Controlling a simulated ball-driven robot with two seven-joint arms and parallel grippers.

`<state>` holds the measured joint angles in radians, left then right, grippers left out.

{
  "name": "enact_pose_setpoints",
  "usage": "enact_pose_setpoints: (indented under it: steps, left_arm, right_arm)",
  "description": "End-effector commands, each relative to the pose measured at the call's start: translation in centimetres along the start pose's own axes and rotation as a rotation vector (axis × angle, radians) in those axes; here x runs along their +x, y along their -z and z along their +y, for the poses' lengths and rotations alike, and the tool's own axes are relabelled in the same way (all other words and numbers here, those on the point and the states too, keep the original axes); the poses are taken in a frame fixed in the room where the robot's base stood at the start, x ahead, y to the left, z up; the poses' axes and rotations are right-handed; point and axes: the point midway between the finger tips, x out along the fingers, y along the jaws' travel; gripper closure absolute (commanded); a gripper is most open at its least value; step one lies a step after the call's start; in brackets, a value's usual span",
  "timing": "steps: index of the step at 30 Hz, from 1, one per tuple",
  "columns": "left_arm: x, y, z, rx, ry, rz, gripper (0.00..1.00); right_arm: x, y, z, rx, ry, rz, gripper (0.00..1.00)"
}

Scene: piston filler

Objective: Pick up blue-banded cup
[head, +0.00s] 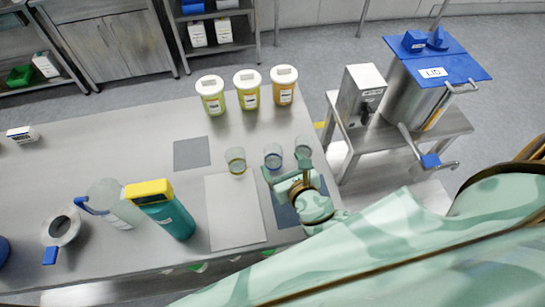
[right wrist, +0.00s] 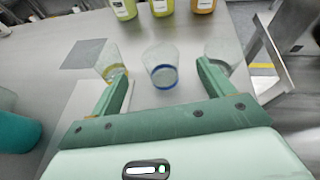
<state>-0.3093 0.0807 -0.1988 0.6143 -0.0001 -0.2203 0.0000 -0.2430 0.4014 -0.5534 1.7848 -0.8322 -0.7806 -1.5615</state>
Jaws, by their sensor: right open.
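The blue-banded cup (head: 273,155) is a small clear cup standing upright on the table. In the right wrist view it (right wrist: 161,68) stands ahead, between my two spread fingers in the picture, with a blue ring near its base. My right gripper (head: 287,168) is open, empty and low over the table, just in front of the cup. Whether a finger touches anything is unclear. A yellow-banded cup (head: 236,160) stands to its left and another clear cup (head: 304,146) to its right; each shows partly behind a finger in the wrist view. My left gripper is not in view.
Several lidded jars, such as this yellow one (head: 247,90), stand behind. Dark and pale mats lie on the table. A steel machine (head: 415,85) stands right, beyond the table edge.

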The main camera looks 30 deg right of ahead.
Motion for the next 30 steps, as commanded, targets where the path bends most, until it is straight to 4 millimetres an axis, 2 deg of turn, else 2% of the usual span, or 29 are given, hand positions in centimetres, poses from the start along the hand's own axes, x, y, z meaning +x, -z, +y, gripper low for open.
enact_pose_setpoints:
  steps: [3, 11, 18, 21, 27, 28, 30]
  left_arm:
    - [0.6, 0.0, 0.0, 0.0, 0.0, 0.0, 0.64]
    - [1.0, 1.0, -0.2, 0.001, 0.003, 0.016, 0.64]
    - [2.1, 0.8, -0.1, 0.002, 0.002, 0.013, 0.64]
    - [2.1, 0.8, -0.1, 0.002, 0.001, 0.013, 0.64]
    - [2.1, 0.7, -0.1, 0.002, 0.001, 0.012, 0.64]
    - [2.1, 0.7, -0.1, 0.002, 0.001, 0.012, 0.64]
    - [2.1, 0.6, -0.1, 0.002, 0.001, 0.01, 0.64]
  right_arm:
    - [2.6, 0.1, 0.0, 0.0, 0.001, -0.001, 0.2]
    - [5.0, 0.1, 0.0, 0.001, 0.0, 0.0, 0.2]
    - [8.8, 0.4, 0.0, 0.002, 0.0, 0.001, 0.2]
    - [9.5, 0.3, 0.0, 0.002, 0.0, 0.001, 0.2]
    - [9.5, 0.2, 0.0, 0.002, -0.001, 0.001, 0.2]
    - [9.5, 0.2, 0.0, 0.002, -0.001, 0.001, 0.25]
    - [9.5, 0.2, 0.0, 0.002, -0.001, 0.001, 0.45]
